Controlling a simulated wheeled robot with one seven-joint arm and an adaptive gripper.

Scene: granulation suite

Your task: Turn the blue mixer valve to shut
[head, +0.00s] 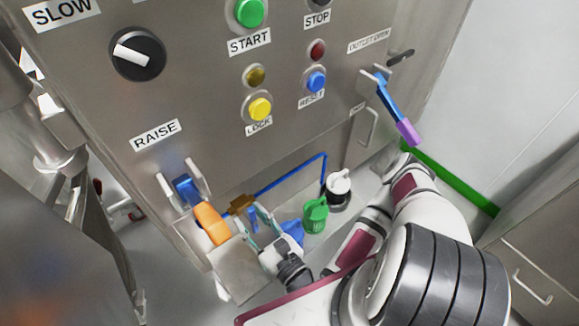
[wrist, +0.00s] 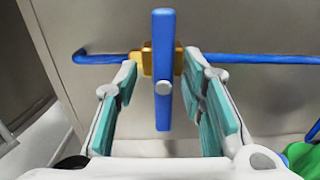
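The blue valve handle (wrist: 163,100) sits on a brass valve body (wrist: 149,63) on a blue pipe (wrist: 250,59). In the wrist view the handle lies upright in the picture, crosswise to the pipe. My gripper (wrist: 161,66) is open, with one teal-padded finger on each side of the handle and a visible gap on both sides. In the head view the brass body (head: 240,203) and part of the blue handle (head: 253,221) show low beside the cabinet, at my gripper (head: 262,216). The rest of the handle is partly hidden there.
Above is a steel panel (head: 205,90) with buttons and a knob (head: 137,54). An orange-ended lever (head: 211,223) hangs close left of my gripper. A purple-ended blue lever (head: 396,112) is at right. A green container (head: 315,214) and a black-and-white one (head: 339,189) stand right.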

